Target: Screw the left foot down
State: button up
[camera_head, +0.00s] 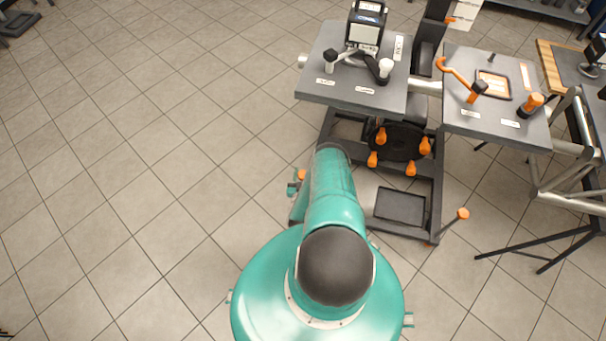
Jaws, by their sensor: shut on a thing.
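The left foot's orange knob (301,174) shows in small part at the left side of the dark stand, just left of my teal arm. A small teal and dark part of my gripper (294,187) shows right at this knob. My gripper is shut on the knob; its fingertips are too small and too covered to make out. My arm hides the stand's front left corner and the lower part of this foot. The matching right foot (463,213), with its orange knob on a slanted rod, stands free at the stand's front right corner.
The stand carries a left grey panel (335,92) with a black device and handles, and a right panel (490,125) with orange handles. Several orange knobs (381,136) sit below. A truss frame (560,190) stands at right. The tiled floor (130,170) at left is clear.

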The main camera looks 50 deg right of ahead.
jog(key=m+g+h, duration=0.1)
jog(key=m+g, duration=0.1)
jog(key=g, duration=0.1)
jog(key=m+g+h, duration=0.2)
jog(key=g, duration=0.1)
jog(key=shift+m+g, duration=0.4)
jog(key=shift+g, duration=0.3)
jog(key=o, duration=1)
jog(key=shift+c, duration=0.2)
jog(key=s+a, duration=0.2)
jog(key=a, duration=1.1)
jog(key=shift+s+a, duration=0.25)
jog(key=shift+s, duration=0.15)
